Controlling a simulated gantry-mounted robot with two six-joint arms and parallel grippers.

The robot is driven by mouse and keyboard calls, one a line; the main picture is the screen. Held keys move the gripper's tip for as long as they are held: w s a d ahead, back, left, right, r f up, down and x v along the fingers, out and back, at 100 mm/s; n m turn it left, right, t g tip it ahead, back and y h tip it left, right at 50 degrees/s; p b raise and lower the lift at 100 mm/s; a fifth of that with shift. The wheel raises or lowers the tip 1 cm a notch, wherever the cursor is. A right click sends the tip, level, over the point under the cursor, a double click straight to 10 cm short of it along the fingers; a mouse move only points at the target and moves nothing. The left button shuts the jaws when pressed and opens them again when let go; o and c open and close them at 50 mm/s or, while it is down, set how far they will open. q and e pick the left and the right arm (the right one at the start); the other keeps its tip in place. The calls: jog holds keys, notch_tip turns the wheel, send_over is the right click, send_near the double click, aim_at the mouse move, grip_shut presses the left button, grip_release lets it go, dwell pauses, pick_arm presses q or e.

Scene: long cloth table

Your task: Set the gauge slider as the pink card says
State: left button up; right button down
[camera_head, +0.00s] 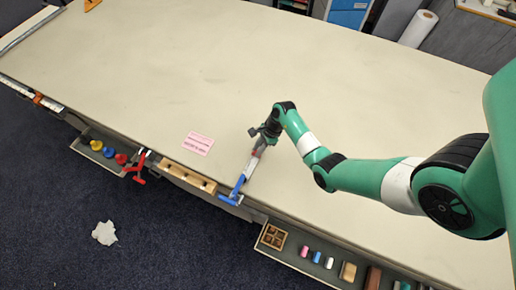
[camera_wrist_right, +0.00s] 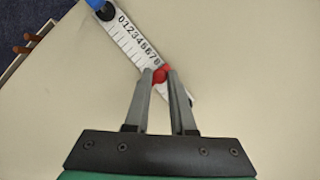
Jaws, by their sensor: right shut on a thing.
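The gauge (camera_head: 247,169) is a white strip with a blue end piece (camera_head: 237,189) at the table's front edge. In the right wrist view the gauge (camera_wrist_right: 133,46) shows black numerals from 0 to 8 and tick marks. Its red slider (camera_wrist_right: 161,73) is beside the 8 end, between the fingertips of my right gripper (camera_wrist_right: 162,78), which is shut on it. In the head view my right gripper (camera_head: 258,148) is over the far end of the strip. The pink card (camera_head: 198,143) lies flat left of the gauge; its print is too small to read. My left gripper is not in view.
Open drawers along the front edge hold coloured knobs (camera_head: 96,145) at left and small blocks and a wooden compartment box (camera_head: 272,236) at right. A red clamp-like item (camera_head: 138,167) hangs at the edge. The tabletop beyond the gauge is clear.

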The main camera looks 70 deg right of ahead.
aim_at(255, 161)
dwell(0.7)
jog(key=a+p, duration=0.2)
jog(key=a, duration=0.1)
jog(key=shift+w+r, duration=0.1)
jog(key=shift+w, duration=0.05)
jog(key=c, duration=0.8)
grip_release()
jog(key=shift+o, duration=0.2)
jog(key=p+v, duration=0.2)
jog(key=v, duration=0.9)
jog(key=shift+r, duration=0.2)
